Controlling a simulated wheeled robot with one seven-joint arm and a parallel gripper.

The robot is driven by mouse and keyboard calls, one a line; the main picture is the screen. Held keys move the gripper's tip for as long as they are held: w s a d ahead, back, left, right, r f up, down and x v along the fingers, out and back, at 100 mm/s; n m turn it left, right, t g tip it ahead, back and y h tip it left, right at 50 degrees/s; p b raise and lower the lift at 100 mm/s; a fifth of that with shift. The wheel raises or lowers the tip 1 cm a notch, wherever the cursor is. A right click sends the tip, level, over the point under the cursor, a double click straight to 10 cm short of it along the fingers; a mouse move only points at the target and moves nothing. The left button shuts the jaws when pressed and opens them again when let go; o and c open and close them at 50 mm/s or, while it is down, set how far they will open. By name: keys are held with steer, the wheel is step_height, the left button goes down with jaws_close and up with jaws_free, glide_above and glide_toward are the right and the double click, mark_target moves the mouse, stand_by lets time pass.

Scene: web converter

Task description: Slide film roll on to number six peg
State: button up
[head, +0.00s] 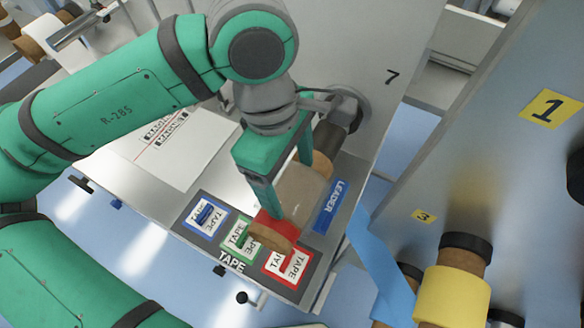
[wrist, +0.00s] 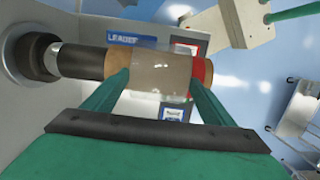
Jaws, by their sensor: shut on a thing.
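The film roll (head: 300,192) has a clear greyish-tan film on a brown core, with a red band (head: 274,227) near its outer end. My gripper (head: 288,187) is shut on it, the green fingers spaced along its length. In the wrist view the roll (wrist: 160,75) lies level between the fingertips (wrist: 160,80). A dark peg (wrist: 80,62) with a shiny collar extends from a round black hub (wrist: 32,58) on the grey wall. The roll's brown inner end meets this peg in line; I cannot tell how far it is on. No number six label shows; a "7" (head: 392,77) is nearby.
Below the roll is a table panel with blue, green and red TAPE squares (head: 287,267) and a blue LEADER label (head: 336,207). At right, a grey panel carries yellow labels 1 (head: 551,108) and 3 (head: 424,216), a yellow roll (head: 452,295) and a blue film strip (head: 382,262).

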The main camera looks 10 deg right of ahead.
mark_target(270, 230)
steer(key=shift+s+a, duration=0.35)
steer(key=shift+s, duration=0.2)
steer(key=shift+s+a, duration=0.35)
steer(key=shift+s, duration=0.2)
steer(key=shift+w, duration=0.1)
steer(key=shift+s, duration=0.25)
steer(key=shift+s+a, duration=0.45)
steer(key=shift+s, duration=0.1)
steer(key=shift+s+a, duration=0.55)
steer(key=shift+s, duration=0.2)
steer(key=shift+s+a, duration=0.55)
steer(key=shift+s, duration=0.15)
